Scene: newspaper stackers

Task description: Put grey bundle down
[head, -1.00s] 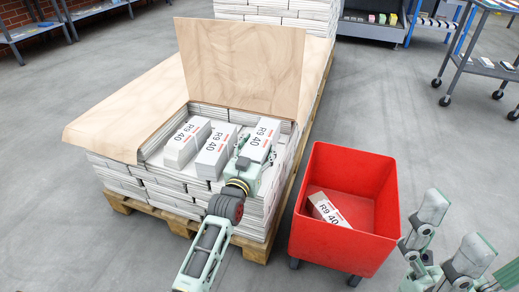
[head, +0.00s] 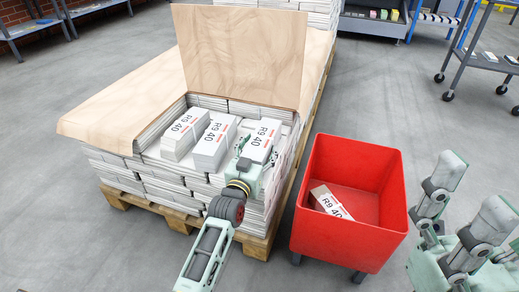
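The grey bundle (head: 264,133), a pale block marked "R9 40", is at the right end of a row on the newspaper stack. My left gripper (head: 256,152) is at its near end with fingers on both sides and appears shut on it. Whether its underside touches the stack is hidden. Two similar bundles, one in the middle (head: 215,145) and one at the left (head: 184,133), lie to its left. Of my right arm only links show at the lower right; its fingertips cannot be made out.
The pallet stack (head: 145,185) has a raised board (head: 240,55) behind the bundles and a brown sheet (head: 120,95) at left. A red bin (head: 345,240) with another bundle (head: 330,203) inside stands to the right. Shelves and a wheeled trolley (head: 490,62) are farther back.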

